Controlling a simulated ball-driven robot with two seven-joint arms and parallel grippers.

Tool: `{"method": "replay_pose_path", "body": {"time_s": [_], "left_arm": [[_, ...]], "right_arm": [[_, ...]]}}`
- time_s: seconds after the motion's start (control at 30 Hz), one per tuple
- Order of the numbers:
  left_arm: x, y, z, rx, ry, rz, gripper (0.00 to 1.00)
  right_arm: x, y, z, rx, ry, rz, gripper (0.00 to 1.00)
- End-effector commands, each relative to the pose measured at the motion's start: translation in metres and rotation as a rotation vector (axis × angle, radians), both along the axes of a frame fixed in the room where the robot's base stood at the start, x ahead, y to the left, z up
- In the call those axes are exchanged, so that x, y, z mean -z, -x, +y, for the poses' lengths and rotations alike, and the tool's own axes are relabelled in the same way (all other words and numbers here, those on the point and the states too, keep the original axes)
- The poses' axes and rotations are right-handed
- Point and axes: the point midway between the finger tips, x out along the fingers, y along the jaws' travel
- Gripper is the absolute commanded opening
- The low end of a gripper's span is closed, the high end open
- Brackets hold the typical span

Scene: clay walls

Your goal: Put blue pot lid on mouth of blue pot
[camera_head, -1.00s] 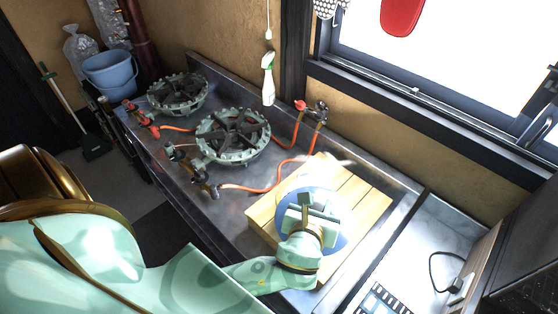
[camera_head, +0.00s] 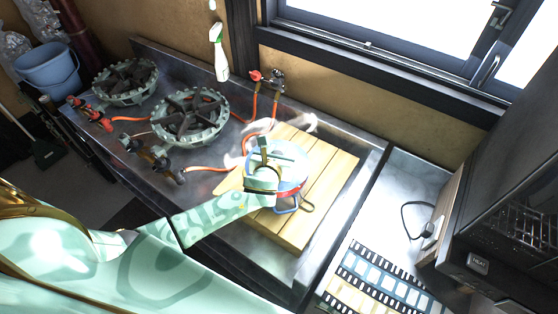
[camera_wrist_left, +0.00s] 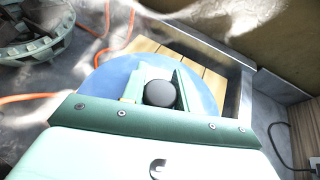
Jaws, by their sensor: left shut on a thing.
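My left gripper (camera_head: 272,160) is shut on the dark round knob (camera_wrist_left: 160,93) of the blue pot lid (camera_wrist_left: 207,98). In the head view the lid (camera_head: 298,162) is pale with glare and partly hidden by the gripper. Below it, a small part of the pot shows as a blue and red edge (camera_head: 291,190) with a loop handle beside it, over the wooden board (camera_head: 335,170). The gripper and lid hide most of the pot. I cannot tell whether the lid touches the pot's rim. My right gripper is not in view.
Two gas burners (camera_head: 190,116) with orange hoses stand left of the board on the metal counter. A spray bottle (camera_head: 219,55) stands at the back wall. A black appliance (camera_head: 500,220) is at the right. Pale wisps hang around the board.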

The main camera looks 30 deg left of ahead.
Motion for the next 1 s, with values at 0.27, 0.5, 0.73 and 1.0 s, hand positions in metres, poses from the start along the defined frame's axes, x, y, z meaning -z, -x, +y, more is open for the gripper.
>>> {"method": "replay_pose_path", "body": {"time_s": [0.27, 0.5, 0.73, 1.0], "left_arm": [[0.031, 0.001, -0.001, 0.001, 0.000, 0.001, 0.01], [0.030, 0.001, -0.001, 0.000, 0.000, 0.003, 0.51], [0.030, 0.002, -0.001, 0.000, 0.000, 0.003, 0.51], [0.012, 0.041, -0.010, 0.002, 0.002, 0.004, 0.51]], "right_arm": [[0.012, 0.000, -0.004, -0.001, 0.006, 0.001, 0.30], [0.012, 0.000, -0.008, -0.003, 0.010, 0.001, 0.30], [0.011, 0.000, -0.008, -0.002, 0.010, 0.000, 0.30], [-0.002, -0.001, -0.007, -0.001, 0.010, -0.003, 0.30]]}}
